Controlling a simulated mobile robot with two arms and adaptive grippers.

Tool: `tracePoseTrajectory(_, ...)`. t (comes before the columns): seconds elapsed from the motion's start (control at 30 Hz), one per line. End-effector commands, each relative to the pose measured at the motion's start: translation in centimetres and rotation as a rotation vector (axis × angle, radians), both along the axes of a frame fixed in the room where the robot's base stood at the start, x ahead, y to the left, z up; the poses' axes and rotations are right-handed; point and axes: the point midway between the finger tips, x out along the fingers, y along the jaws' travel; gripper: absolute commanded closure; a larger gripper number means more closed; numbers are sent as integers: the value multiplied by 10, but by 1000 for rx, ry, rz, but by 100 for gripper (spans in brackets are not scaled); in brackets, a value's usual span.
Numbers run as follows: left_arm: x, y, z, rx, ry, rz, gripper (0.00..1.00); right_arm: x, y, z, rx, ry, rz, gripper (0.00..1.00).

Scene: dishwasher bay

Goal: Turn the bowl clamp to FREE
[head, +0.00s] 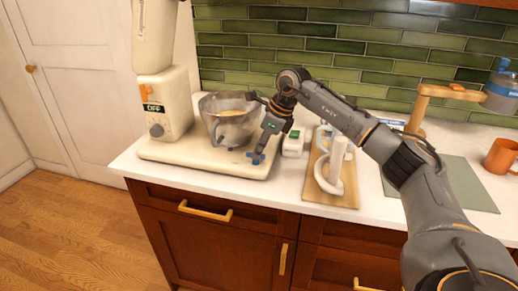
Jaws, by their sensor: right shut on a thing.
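The cream mixer (163,102) stands at the left of the counter, with a display reading OFF and its head raised. Its grey see-through bowl (222,134) stands on the mixer's base (190,158) and has pale yellow contents. My right gripper (258,155) reaches down just right of the bowl. It is shut on a small blue part low at the base's right edge, which seems to be the bowl clamp (256,159). The gripper hides most of the clamp, and I cannot read its setting. My left gripper is not in view.
A small white box with a green top (293,142) stands close to the right of my gripper. A wooden board (320,190) holds white mixer attachments. Farther right are a grey-green mat (462,178), a wooden stand (420,105), an orange mug (500,156) and a blue-topped jug (503,90).

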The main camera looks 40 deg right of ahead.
Motion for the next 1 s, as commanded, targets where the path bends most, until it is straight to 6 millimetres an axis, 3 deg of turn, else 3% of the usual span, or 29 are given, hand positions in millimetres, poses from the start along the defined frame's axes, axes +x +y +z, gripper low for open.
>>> tracePoseTrajectory(0.07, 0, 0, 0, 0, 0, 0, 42, 0, 0, 1, -1, -4, 1, 100)
tracePoseTrajectory(0.1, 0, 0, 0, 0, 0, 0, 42, 0, 0, 1, -2, -3, 1, 80)
tracePoseTrajectory(0.2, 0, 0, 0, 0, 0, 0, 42, 0, 0, 1, -1, -2, 0, 63)
tracePoseTrajectory(0.57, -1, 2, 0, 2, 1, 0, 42, -1, -1, 5, 0, -3, -1, 63)
tracePoseTrajectory(0.67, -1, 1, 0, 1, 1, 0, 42, -4, -5, 16, -1, -4, -2, 63)
tracePoseTrajectory(1.0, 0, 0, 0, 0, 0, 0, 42, -24, -23, 82, -1, -6, -2, 63)
